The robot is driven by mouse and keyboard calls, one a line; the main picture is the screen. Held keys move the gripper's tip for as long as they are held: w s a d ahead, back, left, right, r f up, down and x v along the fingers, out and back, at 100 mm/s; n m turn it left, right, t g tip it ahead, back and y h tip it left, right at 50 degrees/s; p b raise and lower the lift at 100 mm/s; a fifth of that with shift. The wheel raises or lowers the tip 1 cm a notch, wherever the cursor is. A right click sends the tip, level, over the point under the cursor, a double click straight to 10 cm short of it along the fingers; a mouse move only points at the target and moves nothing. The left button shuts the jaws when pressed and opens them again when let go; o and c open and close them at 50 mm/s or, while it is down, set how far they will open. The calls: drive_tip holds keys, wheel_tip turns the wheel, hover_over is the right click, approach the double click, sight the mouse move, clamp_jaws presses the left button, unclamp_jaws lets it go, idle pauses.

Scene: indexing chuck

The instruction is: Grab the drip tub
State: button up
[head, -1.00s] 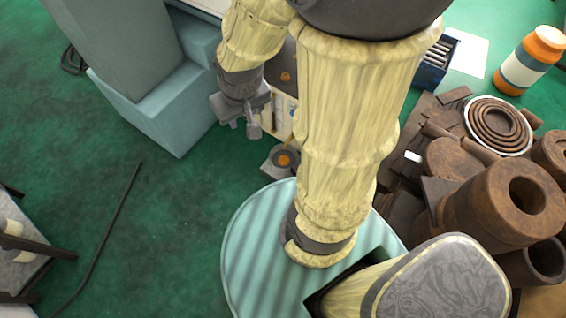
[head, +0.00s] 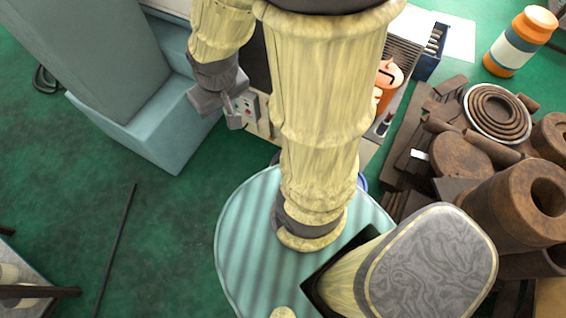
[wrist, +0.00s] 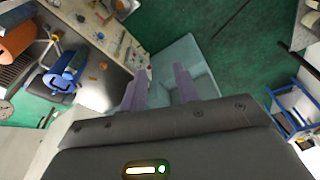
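I cannot tell for certain which thing is the drip tub. An orange rounded thing (head: 386,98) shows partly behind my arm in the head view, and an orange body (wrist: 15,42) shows at the left of the wrist view. A blue thing (wrist: 66,74) is near it; a blue edge (head: 362,182) peeks out beside my arm in the head view. My gripper (head: 232,118) hangs at the upper left of the head view, beside the machine. In the wrist view its two fingers (wrist: 160,92) stand apart with nothing between them.
A grey-blue machine block (head: 150,125) stands left of my gripper. A panel with knobs (head: 246,108) is close behind it. Rusty rings and blocks (head: 510,205) crowd the right. An orange-white bottle (head: 515,45) stands at upper right. Green floor (head: 70,190) is open at left.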

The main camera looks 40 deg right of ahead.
drive_tip(key=w+d+f+n+g+h+b, duration=0.2)
drive_tip(key=f+n+h+b, duration=0.2)
drive_tip(key=f+b, duration=1.2)
drive_tip(key=w+d+f+n+g+h+b, duration=0.1)
drive_tip(key=w+d+f+n+h+b, duration=0.2)
drive_tip(key=f+b, duration=1.4)
drive_tip(key=w+d+f+n+g+h+b, duration=0.2)
drive_tip(key=f+n+h+b, duration=0.4)
drive_tip(key=f, duration=4.3)
drive_tip(key=w+d+n+b, duration=0.1)
drive_tip(key=b, duration=0.9)
drive_tip(key=shift+d+g+b, duration=0.25)
drive_tip(key=shift+g+b, duration=0.05)
drive_tip(key=shift+b, duration=0.05)
drive_tip(key=shift+d+f, duration=0.1)
drive_tip(key=shift+f, duration=0.05)
drive_tip(key=b+x, duration=0.6)
drive_tip(key=x, duration=0.6)
drive_tip(key=shift+d, duration=0.1)
